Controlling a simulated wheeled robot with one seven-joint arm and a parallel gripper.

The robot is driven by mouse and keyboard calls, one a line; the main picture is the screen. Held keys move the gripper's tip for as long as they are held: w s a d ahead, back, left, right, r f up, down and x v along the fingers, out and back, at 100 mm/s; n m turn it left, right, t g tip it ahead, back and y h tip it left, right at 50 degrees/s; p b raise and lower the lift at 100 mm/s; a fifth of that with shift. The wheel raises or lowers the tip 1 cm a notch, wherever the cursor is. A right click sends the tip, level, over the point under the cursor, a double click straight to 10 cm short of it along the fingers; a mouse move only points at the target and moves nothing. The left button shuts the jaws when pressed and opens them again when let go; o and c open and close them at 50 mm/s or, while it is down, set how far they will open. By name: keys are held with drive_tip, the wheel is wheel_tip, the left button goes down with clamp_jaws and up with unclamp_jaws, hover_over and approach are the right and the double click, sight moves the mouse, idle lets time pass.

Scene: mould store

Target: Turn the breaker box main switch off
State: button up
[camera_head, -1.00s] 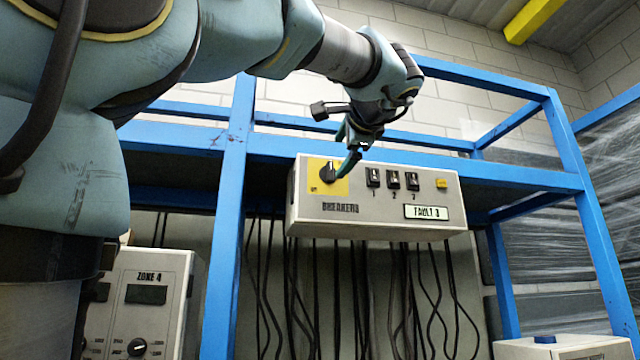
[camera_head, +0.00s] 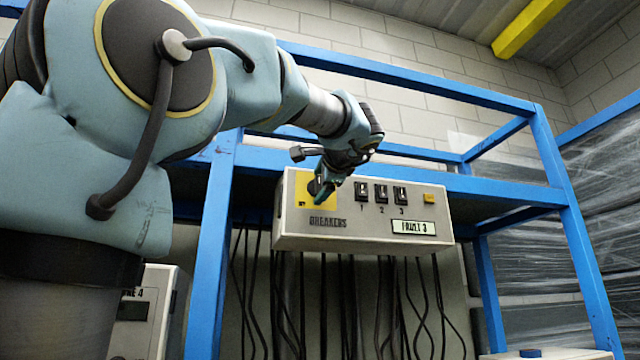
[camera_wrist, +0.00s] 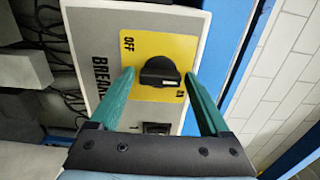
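The white breaker box (camera_head: 355,240) hangs on the blue rack in the head view, with a display reading FAULT 3. Its main switch is a black rotary knob (camera_wrist: 160,72) on a yellow plate (camera_wrist: 172,46) marked OFF and ON. The knob's small pale mark appears to be on the ON side. My gripper (camera_head: 322,190) is at the yellow plate in the head view and partly covers the knob. In the wrist view my gripper (camera_wrist: 159,75) is open, with one green finger on each side of the knob. Gaps show between fingers and knob; depth is hard to judge.
Three small breaker switches (camera_head: 381,194) and a yellow button (camera_head: 429,198) sit right of the knob. The blue rack (camera_head: 215,230) frames the box. Black cables (camera_head: 350,300) hang below. A grey ZONE 4 box (camera_head: 160,290) stands at lower left, partly behind my arm.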

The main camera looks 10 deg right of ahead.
drive_tip(key=c, duration=1.1)
drive_tip(key=shift+f, duration=0.1)
drive_tip(key=n+b, duration=0.3)
drive_tip(key=shift+f+n, duration=0.15)
drive_tip(key=shift+n, duration=0.15)
drive_tip(key=n+b, duration=0.3)
drive_tip(key=n, duration=0.2)
drive_tip(key=shift+n, duration=0.3)
drive_tip(key=n+b, duration=0.2)
drive_tip(key=n, duration=0.2)
drive_tip(key=shift+n+b, duration=0.95)
drive_tip(key=shift+n, duration=1.45)
drive_tip(key=shift+r, duration=0.2)
